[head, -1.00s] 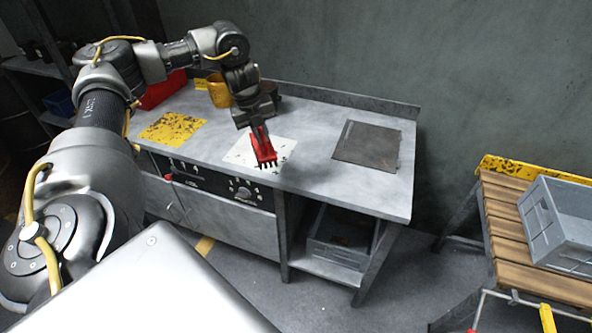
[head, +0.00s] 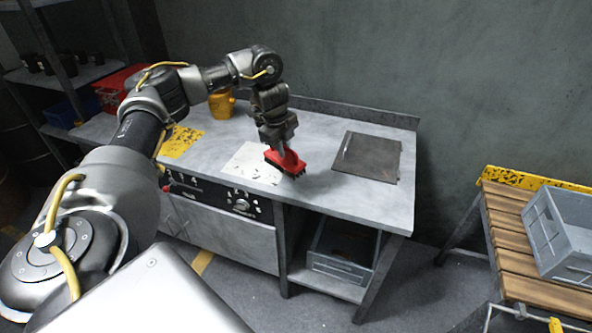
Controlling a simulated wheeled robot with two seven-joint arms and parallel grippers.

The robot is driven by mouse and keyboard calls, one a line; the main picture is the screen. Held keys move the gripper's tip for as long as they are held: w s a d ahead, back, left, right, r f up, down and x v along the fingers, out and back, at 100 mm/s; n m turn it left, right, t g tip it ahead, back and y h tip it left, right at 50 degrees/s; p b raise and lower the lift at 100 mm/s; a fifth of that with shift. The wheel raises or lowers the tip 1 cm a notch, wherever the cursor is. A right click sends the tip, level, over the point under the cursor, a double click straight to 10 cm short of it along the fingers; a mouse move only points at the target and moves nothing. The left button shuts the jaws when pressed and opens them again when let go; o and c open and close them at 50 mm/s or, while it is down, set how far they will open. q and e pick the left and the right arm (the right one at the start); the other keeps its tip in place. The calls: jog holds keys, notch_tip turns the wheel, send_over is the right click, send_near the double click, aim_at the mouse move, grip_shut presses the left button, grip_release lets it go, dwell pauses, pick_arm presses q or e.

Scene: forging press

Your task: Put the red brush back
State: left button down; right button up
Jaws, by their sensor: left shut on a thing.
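The red brush (head: 287,160) with dark bristles is held in my left gripper (head: 282,143), which is shut on its upper part. The brush hangs tilted at the right edge of the white mat (head: 250,161) on the grey workbench (head: 338,196). Whether the bristles touch the bench top is hard to tell. A yellow mat (head: 181,141) lies left of the white one, and a dark grey mat (head: 367,156) lies to the right. My right gripper is not in view.
A yellow container (head: 221,104) stands at the back of the bench, behind my left arm. A red bin (head: 113,90) is further left. A grey crate (head: 567,233) sits on a slatted wooden table (head: 507,226) at right. The bench's front right is clear.

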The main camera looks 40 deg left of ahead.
aim_at(290, 156)
pick_arm(q)
jog(key=f, duration=0.1)
jog(key=w+d+f, duration=0.1)
jog(key=shift+w+d+f, duration=0.15)
jog(key=shift+d+f, duration=0.05)
jog(key=shift+f, duration=0.2)
jog(key=shift+w+d+f+p, duration=0.35)
jog(key=shift+f+p, duration=0.05)
jog(key=shift+f, duration=0.2)
jog(key=f+p, duration=0.1)
jog(key=f, duration=0.2)
jog(key=shift+w+d+p, duration=0.15)
jog(key=shift+w+p, duration=0.05)
jog(key=shift+p, duration=0.15)
jog(key=shift+f, duration=0.35)
jog(key=shift+f, duration=0.1)
jog(key=c, duration=1.5)
grip_release()
jog(key=shift+o, duration=0.2)
